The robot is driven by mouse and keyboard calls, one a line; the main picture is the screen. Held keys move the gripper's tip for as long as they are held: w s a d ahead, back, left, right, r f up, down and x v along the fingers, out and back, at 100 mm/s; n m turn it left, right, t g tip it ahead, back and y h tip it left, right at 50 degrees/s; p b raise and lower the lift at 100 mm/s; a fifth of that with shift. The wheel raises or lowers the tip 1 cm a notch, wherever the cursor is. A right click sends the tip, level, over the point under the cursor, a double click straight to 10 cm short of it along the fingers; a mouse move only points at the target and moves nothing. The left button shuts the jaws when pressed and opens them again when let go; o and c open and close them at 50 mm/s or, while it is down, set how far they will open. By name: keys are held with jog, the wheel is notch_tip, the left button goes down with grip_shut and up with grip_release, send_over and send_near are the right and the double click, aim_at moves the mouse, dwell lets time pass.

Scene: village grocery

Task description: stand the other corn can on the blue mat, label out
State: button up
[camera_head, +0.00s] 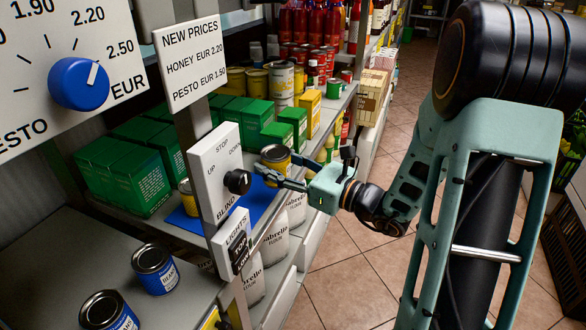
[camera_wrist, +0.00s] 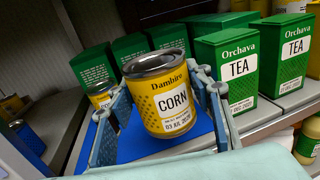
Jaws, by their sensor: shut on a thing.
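A yellow corn can (camera_head: 275,155) is between the fingers of my gripper (camera_head: 280,172), which is shut on it at the front of the shelf. In the wrist view the held corn can (camera_wrist: 165,103) is upright to slightly tilted, with its CORN label facing the camera. The blue mat (camera_wrist: 192,146) shows below and behind it; I cannot tell whether the can touches the mat. The mat also shows in the head view (camera_head: 257,197). The other corn can (camera_wrist: 101,97) stands at the far left of the mat, partly hidden by a finger; in the head view it (camera_head: 188,197) is beside the panel.
Green tea boxes (camera_wrist: 223,70) stand close at right; more green boxes (camera_head: 122,175) line the back of the mat. The upright with the BLIND switch panel (camera_head: 217,172) stands left of my gripper. Blue-labelled cans (camera_head: 155,268) stand on the nearer shelf. The aisle floor (camera_head: 345,270) is clear.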

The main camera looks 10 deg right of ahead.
jog(key=w+a+f+b, duration=0.1)
jog(key=a, duration=0.1)
jog(key=w+a+f+b, duration=0.1)
jog(key=a, duration=0.1)
jog(key=w+a+f+b, duration=0.1)
jog(key=w+a, duration=0.1)
jog(key=shift+f+b, duration=0.85)
jog(key=shift+f, duration=0.15)
jog(key=shift+f+b, duration=0.35)
jog(key=shift+f, duration=0.1)
jog(key=o, duration=1.4)
jog(key=shift+s, duration=0.1)
jog(key=shift+d, duration=0.15)
